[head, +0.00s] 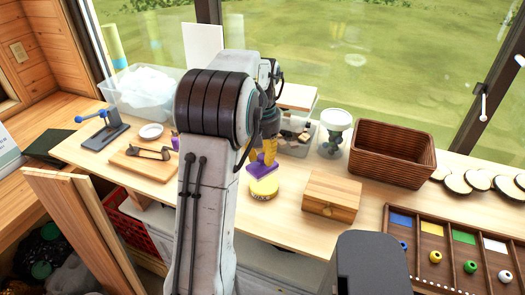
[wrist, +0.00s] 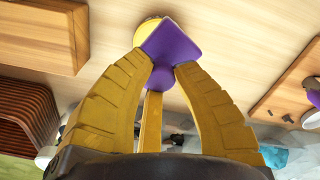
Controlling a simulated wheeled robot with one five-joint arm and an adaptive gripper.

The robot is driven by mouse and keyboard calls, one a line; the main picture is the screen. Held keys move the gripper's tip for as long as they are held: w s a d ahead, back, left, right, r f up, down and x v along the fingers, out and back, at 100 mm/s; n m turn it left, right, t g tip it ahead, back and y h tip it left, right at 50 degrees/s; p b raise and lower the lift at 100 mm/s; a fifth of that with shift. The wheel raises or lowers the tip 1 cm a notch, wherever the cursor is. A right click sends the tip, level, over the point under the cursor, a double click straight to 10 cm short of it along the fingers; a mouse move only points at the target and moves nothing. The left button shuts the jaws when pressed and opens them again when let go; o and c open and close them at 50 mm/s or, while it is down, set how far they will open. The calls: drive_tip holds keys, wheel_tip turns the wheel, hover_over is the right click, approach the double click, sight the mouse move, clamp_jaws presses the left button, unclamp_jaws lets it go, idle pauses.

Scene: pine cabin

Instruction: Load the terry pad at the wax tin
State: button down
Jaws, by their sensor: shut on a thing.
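The purple terry pad (head: 262,169) is held in my gripper (head: 265,152), whose yellow fingers are shut on it. In the wrist view the pad (wrist: 180,42) sits between the fingertips of my gripper (wrist: 163,68). The round yellow wax tin (head: 264,189) stands on the bench directly below the pad. In the wrist view only an edge of the tin (wrist: 147,26) shows past the pad, which hides the rest. I cannot tell whether the pad touches the tin.
A wooden box (head: 331,196) stands to the right of the tin, with a brown woven basket (head: 391,153) behind it. A glass jar (head: 334,135) stands behind. A small wooden board (head: 144,163) lies at left. A compartment tray (head: 425,243) is at front right.

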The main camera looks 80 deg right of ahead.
sight(264, 168)
drive_tip(key=shift+s+d+f+n, duration=0.15)
drive_tip(key=shift+d+n, duration=0.15)
drive_tip(key=shift+n, duration=0.5)
drive_tip(key=shift+d+n, duration=0.5)
drive_tip(key=shift+n, duration=0.4)
drive_tip(key=shift+d+n, duration=0.1)
drive_tip(key=shift+n, duration=0.5)
drive_tip(key=shift+f+b, duration=2.75)
drive_tip(key=shift+f, duration=0.25)
drive_tip(key=shift+f+b, duration=0.3)
drive_tip(key=shift+f, duration=0.3)
drive_tip(key=shift+r+p, duration=3.25)
drive_tip(key=shift+r, duration=0.35)
drive_tip(key=shift+f, duration=0.1)
